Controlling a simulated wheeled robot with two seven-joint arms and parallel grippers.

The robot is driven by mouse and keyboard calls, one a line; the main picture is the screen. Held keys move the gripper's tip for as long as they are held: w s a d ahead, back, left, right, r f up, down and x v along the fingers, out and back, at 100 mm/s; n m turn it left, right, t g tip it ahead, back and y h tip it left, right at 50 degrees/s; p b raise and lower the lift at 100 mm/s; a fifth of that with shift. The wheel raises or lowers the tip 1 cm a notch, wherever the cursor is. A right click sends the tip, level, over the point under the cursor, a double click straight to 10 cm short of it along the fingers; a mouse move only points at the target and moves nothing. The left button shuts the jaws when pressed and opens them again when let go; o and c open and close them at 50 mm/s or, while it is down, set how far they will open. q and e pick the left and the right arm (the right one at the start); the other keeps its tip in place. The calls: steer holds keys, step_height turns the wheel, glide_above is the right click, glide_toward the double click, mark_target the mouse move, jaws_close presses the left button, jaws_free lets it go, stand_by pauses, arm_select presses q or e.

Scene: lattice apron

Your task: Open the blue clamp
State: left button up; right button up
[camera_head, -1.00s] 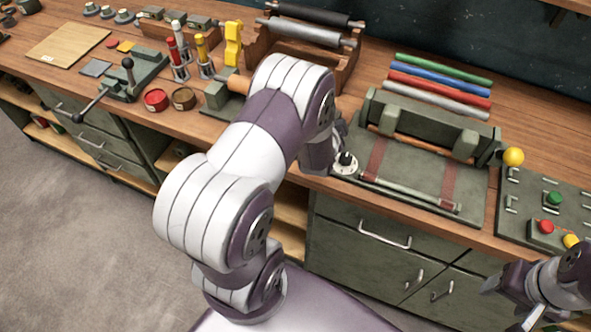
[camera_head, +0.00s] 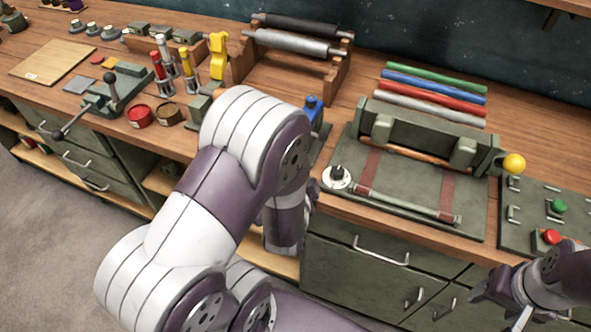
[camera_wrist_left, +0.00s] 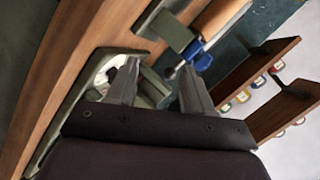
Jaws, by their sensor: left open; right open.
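The blue clamp (camera_head: 312,108) stands on the bench behind my left arm, which covers part of it in the head view. In the left wrist view the blue clamp (camera_wrist_left: 198,62) shows just beyond the tip of the right-hand finger, beside a green block and a wooden roller end. I cannot tell how its jaw stands. My left gripper (camera_wrist_left: 160,78) is open, with nothing seen between its fingers; it is hidden in the head view. My right gripper (camera_head: 500,302) is at the lower right, open, in front of the drawers and away from the clamp.
A yellow clamp (camera_head: 218,55) stands left of the roller rack (camera_head: 242,62). Right of the blue clamp is a green press plate (camera_head: 405,190) with a white round dial (camera_head: 337,177). Colored rods lie behind it. A button panel (camera_head: 540,215) is at the right.

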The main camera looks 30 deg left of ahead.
steer(key=shift+s, duration=0.25)
steer(key=shift+w, duration=0.1)
